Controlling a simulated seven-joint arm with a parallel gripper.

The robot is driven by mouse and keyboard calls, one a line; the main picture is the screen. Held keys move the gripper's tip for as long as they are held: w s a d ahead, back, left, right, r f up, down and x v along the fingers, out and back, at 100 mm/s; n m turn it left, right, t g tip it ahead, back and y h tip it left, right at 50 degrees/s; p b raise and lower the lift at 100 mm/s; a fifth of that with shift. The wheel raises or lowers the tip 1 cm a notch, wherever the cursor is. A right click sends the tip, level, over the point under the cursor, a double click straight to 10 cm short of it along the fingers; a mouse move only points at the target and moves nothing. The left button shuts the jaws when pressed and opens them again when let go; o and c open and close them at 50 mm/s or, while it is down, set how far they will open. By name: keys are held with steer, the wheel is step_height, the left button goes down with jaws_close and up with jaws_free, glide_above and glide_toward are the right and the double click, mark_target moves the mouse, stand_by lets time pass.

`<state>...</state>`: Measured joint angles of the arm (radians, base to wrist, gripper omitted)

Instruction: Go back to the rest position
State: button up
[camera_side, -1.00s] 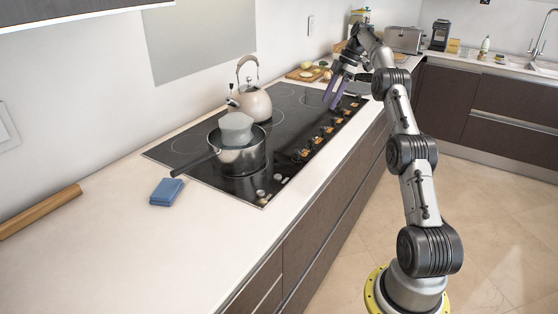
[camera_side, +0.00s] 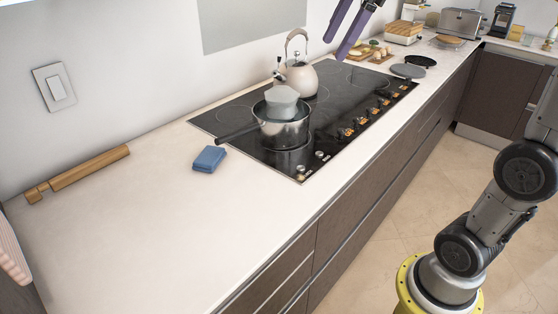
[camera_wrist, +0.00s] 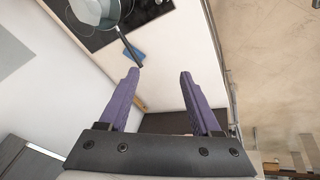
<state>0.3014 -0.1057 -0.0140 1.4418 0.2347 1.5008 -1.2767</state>
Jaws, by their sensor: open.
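My gripper (camera_side: 350,27) is at the top of the side view, with its two purple fingers apart and nothing between them. It hangs in the air, above the level of the kettle top; the upper part of my arm is out of the picture. In the wrist view my gripper (camera_wrist: 158,98) also shows open and empty, with the counter and the floor beyond its fingers.
A black cooktop (camera_side: 240,112) carries a kettle (camera_side: 300,78) and a pot (camera_side: 285,133) with a grey item (camera_side: 283,102) in it. A blue sponge (camera_side: 209,159) and a wooden bar (camera_side: 90,167) lie on the counter (camera_side: 150,230). The counter's front is clear.

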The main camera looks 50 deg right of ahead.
steer(key=s+a+f+m, duration=0.1)
steer(key=s+a+f, duration=0.25)
steer(key=s, duration=0.25)
steer(key=s+f+m, duration=0.5)
steer(key=f, duration=0.3)
steer(key=s+a+f+m+t+h, duration=0.1)
steer(key=s+f+m, duration=0.4)
steer(key=f, duration=0.3)
steer(key=shift+s+a+h, duration=0.2)
steer(key=shift+s+h, duration=0.05)
steer(key=shift+h, duration=0.05)
stand_by(1.1)
